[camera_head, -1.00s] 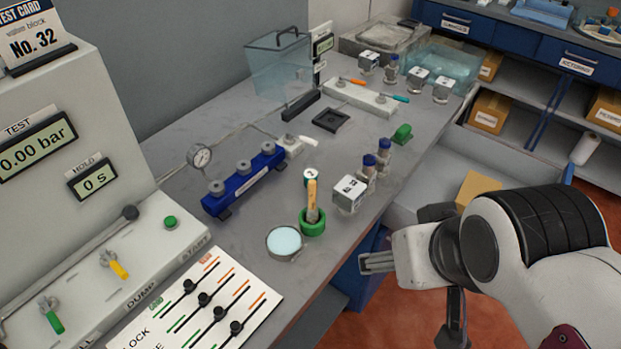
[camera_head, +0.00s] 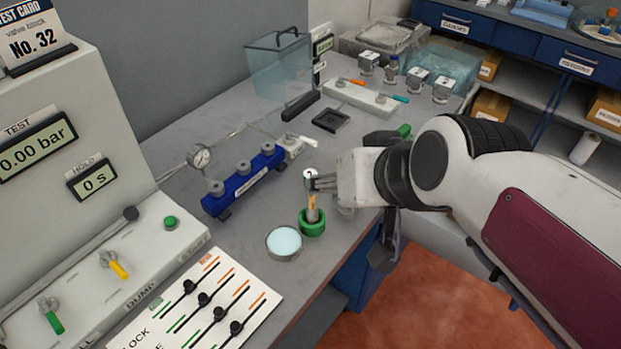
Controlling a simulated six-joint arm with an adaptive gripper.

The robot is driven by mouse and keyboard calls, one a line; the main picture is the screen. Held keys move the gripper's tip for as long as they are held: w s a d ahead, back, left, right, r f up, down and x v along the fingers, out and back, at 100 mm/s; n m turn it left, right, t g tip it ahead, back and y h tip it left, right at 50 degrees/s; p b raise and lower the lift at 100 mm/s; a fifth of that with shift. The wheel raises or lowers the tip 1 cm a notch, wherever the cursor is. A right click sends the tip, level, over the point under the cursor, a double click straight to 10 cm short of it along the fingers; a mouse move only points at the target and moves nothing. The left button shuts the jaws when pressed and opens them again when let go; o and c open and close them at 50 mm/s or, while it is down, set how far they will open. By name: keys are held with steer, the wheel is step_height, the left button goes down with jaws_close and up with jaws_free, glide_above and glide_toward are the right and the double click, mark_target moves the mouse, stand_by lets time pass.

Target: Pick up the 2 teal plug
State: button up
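The small plug (camera_head: 309,173) with a pale top and a dark teal side stands on the grey bench, right of the blue manifold; its number is too small to read. My gripper (camera_head: 314,183) is at the plug's right side, with its fingertips beside or over it. They partly cover the plug. I cannot tell whether the fingers are apart or closed on it.
A green cup (camera_head: 312,226) holding a tan-handled tool stands just in front of my fingers. The blue manifold (camera_head: 243,181) is to the left, a round pale-blue dish (camera_head: 284,243) nearer.

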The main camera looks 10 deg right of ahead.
steer(key=w+a+r+m+t+h, duration=0.1)
steer(key=w+a+m+t, duration=0.3)
steer(key=w, duration=0.9)
steer(key=w+a+r+m+t+h, duration=0.15)
steer(key=w+a, duration=0.35)
steer(key=w, duration=0.8)
step_height(320, 180, down, 14)
steer(key=d+m+g+h, duration=0.25)
steer(key=m+h, duration=0.25)
steer(key=h, duration=0.3)
steer(key=s+f+g+h, duration=0.1)
steer(key=f, duration=0.1)
steer(key=s+f+g+h, duration=0.1)
steer(key=s+f, duration=0.1)
steer(key=s+f+m+g+h, duration=0.1)
steer(key=s+f, duration=0.1)
steer(key=shift+a+f, duration=0.25)
steer(key=shift+s+f+g+h, duration=0.15)
steer(key=shift+s+g+h, duration=0.1)
steer(key=shift+s+g, duration=0.1)
steer(key=shift+x, duration=1.35)
